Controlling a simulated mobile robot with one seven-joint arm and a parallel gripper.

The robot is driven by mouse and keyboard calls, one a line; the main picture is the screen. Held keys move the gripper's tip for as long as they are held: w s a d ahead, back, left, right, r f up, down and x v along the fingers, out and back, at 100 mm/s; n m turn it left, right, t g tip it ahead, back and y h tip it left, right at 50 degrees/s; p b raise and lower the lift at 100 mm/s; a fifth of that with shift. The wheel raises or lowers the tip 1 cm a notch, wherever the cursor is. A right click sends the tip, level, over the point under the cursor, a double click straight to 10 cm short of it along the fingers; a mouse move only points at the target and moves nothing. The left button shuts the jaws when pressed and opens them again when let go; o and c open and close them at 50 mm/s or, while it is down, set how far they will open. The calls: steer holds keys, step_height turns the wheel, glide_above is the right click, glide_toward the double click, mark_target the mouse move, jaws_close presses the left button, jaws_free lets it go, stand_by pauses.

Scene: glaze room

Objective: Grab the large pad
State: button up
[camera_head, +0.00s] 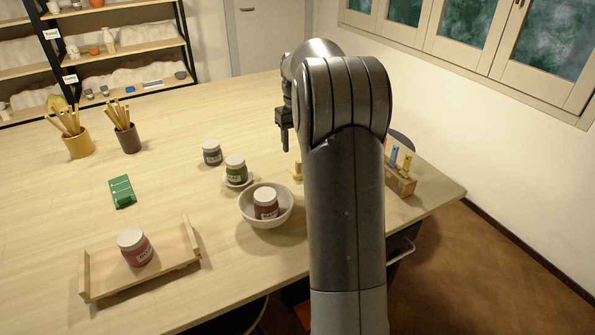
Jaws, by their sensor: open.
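A green, flat, rectangular piece (122,191) lies on the left part of the table, apart from the jars. It is the only pad-like thing I can make out, and I cannot tell for sure that it is the large pad. My gripper (285,139) is open above the back right part of the table, pointing down, well to the right of the green piece. It is seen side-on and partly hidden by my arm. I see nothing between its fingers.
A wooden tray (98,283) holds a pink jar (136,247). A white bowl (249,207) holds a dark red jar (266,203). Green (236,170) and grey (212,153) jars stand behind. Stick-filled cups (79,145) are left. My arm hides part of the right side.

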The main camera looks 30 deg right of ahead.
mark_target(298, 161)
steer(key=shift+w+d+f, duration=0.15)
steer(key=shift+f, duration=0.25)
step_height(298, 161, down, 5)
steer(key=shift+f, duration=0.1)
steer(key=shift+w+d+f, duration=0.15)
steer(key=shift+f, duration=1.15)
steer(key=shift+w+d+f, duration=0.15)
steer(key=shift+f, duration=1.15)
steer(key=c, duration=1)
